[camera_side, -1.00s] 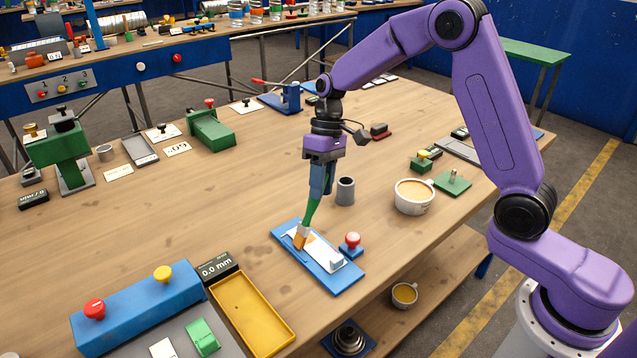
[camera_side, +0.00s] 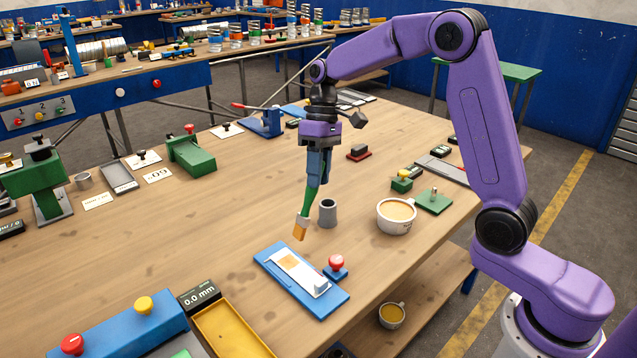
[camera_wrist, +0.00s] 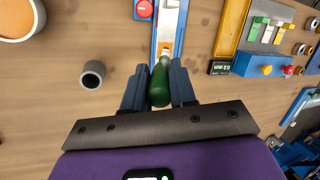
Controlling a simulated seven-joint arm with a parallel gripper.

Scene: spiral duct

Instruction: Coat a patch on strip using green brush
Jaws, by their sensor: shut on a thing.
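My gripper (camera_side: 315,180) is shut on the green handle of the brush (camera_side: 307,203), which hangs down, slightly tilted. Its orange-yellow bristles (camera_side: 300,232) are in the air, apart from the strip and to its upper right in the side view. The pale strip (camera_side: 303,275) lies on a blue plate (camera_side: 328,302) on the table. An orange patch (camera_side: 288,261) shows on the strip's far left part. In the wrist view the green handle (camera_wrist: 160,88) sits between the two blue fingers, and the strip (camera_wrist: 169,22) is beyond it; the handle hides part of the plate.
A grey cup (camera_side: 328,212) stands just right of the brush. A red button on a blue base (camera_side: 335,267) is beside the plate. A large mug (camera_side: 396,215) stands further right. A yellow tray (camera_side: 232,330) is at front left.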

